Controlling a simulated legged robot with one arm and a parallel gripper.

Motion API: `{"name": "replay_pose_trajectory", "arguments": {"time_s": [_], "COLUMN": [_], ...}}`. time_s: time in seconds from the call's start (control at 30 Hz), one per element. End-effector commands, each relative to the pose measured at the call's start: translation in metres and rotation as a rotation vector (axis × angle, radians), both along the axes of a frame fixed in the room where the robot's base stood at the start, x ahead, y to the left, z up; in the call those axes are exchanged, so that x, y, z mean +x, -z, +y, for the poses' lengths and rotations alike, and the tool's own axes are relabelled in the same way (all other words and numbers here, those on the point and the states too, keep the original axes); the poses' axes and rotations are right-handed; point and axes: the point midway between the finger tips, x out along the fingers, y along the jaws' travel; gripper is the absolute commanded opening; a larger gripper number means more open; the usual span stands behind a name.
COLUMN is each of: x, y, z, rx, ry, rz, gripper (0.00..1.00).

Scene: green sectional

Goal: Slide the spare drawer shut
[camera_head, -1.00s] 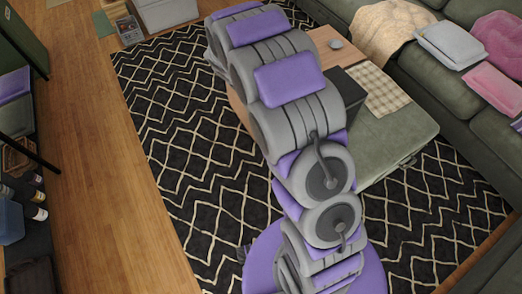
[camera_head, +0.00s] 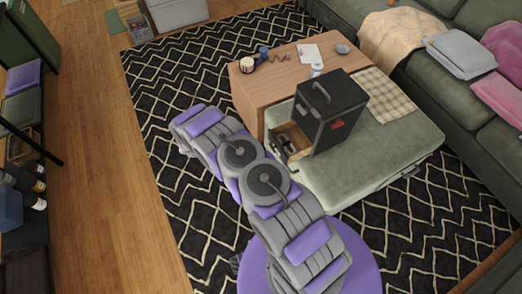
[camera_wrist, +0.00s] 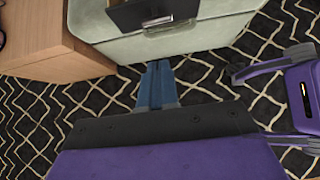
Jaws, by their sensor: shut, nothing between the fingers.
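The spare drawer (camera_head: 291,138) juts out of the left side of a black cabinet (camera_head: 333,115), part open, with its pale wooden inside and something dark in it showing. The cabinet stands on a green ottoman (camera_head: 375,165). In the wrist view, the drawer's dark front (camera_wrist: 140,14) with its metal bar handle (camera_wrist: 169,22) is cut by the top edge. My gripper (camera_wrist: 158,66) is shut and empty, its blue fingers pointing toward the ottoman side below the drawer, over the rug. I cannot pick out the gripper in the head view.
A wooden table (camera_head: 262,92) with a cup, papers and small items adjoins the ottoman; its side is at left in the wrist view (camera_wrist: 50,40). A checkered cloth (camera_head: 384,90) lies beside the cabinet. The patterned rug (camera_head: 165,90) is clear at left.

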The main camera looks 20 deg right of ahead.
Motion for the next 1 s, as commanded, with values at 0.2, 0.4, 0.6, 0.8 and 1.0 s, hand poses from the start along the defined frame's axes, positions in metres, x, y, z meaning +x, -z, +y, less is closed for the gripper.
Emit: {"name": "replay_pose_trajectory", "arguments": {"time_s": [0.2, 0.4, 0.6, 0.8, 1.0], "x": [-0.001, 0.0, 0.0, 0.002, 0.005], "y": [0.017, 0.038, 0.066, 0.083, 0.081], "z": [-0.003, -0.024, -0.053, -0.082, -0.104], "rx": [-0.002, -0.001, 0.0, -0.003, -0.001], "ry": [-0.022, -0.021, -0.019, -0.019, -0.022], "rz": [0.014, 0.013, 0.013, 0.013, 0.01], "gripper": [0.0, 0.0, 0.0, 0.0, 0.0]}}
